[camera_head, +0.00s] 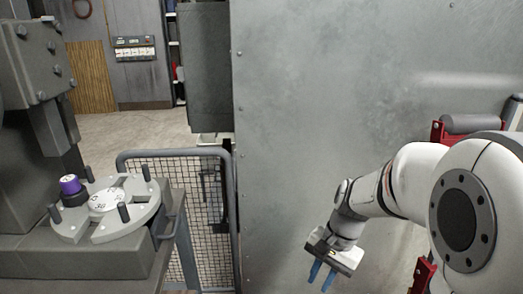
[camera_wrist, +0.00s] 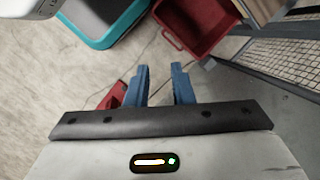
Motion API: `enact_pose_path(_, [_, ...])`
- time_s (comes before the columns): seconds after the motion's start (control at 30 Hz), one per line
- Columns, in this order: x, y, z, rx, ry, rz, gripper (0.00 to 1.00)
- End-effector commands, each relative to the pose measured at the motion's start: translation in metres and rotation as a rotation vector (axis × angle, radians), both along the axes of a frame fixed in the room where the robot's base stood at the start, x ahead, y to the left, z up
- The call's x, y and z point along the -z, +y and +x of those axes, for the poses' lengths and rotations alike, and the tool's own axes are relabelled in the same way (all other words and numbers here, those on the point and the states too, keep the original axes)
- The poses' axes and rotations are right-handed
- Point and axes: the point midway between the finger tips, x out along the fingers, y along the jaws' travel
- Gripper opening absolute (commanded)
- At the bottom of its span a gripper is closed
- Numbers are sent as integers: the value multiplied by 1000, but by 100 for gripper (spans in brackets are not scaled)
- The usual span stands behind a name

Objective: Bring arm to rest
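My arm reaches down at the right of the head view, in front of a large grey metal panel. My gripper (camera_head: 321,276) points downward near the bottom edge with its two blue fingers apart. In the wrist view the blue fingers (camera_wrist: 160,84) are open with a clear gap and nothing between them. Concrete floor shows beyond the fingertips.
The grey panel (camera_head: 330,100) stands close behind my arm. A mesh guard (camera_head: 190,180) and a machine with a round plate (camera_head: 125,225) and purple-topped part (camera_head: 70,185) are at left. In the wrist view, a red bin (camera_wrist: 195,25) and teal-edged box (camera_wrist: 100,18) lie beyond.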

Motion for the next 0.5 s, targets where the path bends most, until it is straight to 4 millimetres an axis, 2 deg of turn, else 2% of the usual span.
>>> enact_pose_path(0.03, [-30, 0, -10, -67, -55, -23, 21])
enact_pose_path(0.2, [-85, -6, -41, -306, -219, -116, 21])
enact_pose_path(0.33, [-116, -11, -61, -464, -321, -186, 21])
enact_pose_path(0.5, [-137, -15, -77, -597, -398, -250, 21])
